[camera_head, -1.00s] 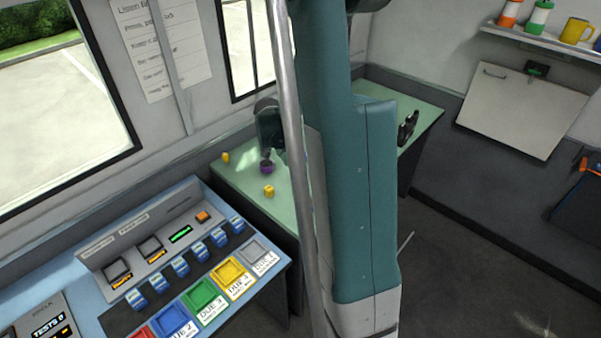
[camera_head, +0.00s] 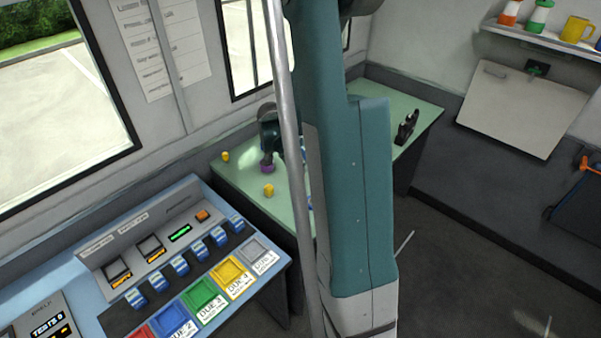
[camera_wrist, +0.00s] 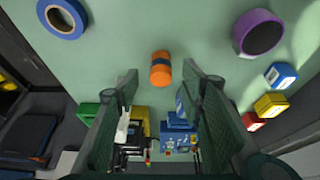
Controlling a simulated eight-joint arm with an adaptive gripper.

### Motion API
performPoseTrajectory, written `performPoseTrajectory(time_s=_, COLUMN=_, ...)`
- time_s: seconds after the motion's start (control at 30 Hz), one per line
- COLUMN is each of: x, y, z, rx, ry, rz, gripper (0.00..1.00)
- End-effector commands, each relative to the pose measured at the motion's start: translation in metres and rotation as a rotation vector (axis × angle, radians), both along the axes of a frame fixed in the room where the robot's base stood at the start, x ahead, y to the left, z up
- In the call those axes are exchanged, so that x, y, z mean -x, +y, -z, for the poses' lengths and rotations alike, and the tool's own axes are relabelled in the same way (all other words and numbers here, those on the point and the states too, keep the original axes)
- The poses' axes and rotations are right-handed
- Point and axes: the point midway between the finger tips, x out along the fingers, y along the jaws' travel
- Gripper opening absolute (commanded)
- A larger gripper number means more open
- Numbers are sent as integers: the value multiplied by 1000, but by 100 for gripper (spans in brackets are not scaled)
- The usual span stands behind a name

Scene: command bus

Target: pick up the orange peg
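The orange peg (camera_wrist: 160,68) shows in the wrist view, a short orange cylinder with a dark band around its middle. It is on the pale green table top (camera_wrist: 110,50). My gripper (camera_wrist: 158,80) is open, with one finger to each side of the peg's line in the picture. The peg appears just beyond the fingertips, centred between them, with nothing seen touching it. In the head view the peg is not visible; my arm covers much of the green table.
In the wrist view a blue ring (camera_wrist: 62,18) lies upper left and a purple round piece (camera_wrist: 258,33) upper right. Blue (camera_wrist: 281,75), yellow (camera_wrist: 271,104) and red (camera_wrist: 253,121) blocks are at right. In the head view, a sloped console (camera_head: 190,260) stands before the table.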

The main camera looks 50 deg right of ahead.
Motion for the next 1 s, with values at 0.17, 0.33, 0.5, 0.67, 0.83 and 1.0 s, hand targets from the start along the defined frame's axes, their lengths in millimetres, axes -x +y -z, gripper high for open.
performPoseTrajectory(time_s=0.17, x=0, y=0, z=0, rx=0, ry=0, rz=0, gripper=39)
performPoseTrajectory(time_s=0.33, x=0, y=-2, z=4, rx=0, ry=0, rz=1, gripper=39)
performPoseTrajectory(time_s=0.5, x=-1, y=-9, z=17, rx=0, ry=0, rz=1, gripper=39)
performPoseTrajectory(time_s=0.67, x=-1, y=-16, z=32, rx=0, ry=-1, rz=2, gripper=39)
performPoseTrajectory(time_s=0.83, x=-1, y=-20, z=44, rx=0, ry=0, rz=1, gripper=39)
performPoseTrajectory(time_s=1.0, x=-1, y=-22, z=47, rx=0, ry=0, rz=0, gripper=39)
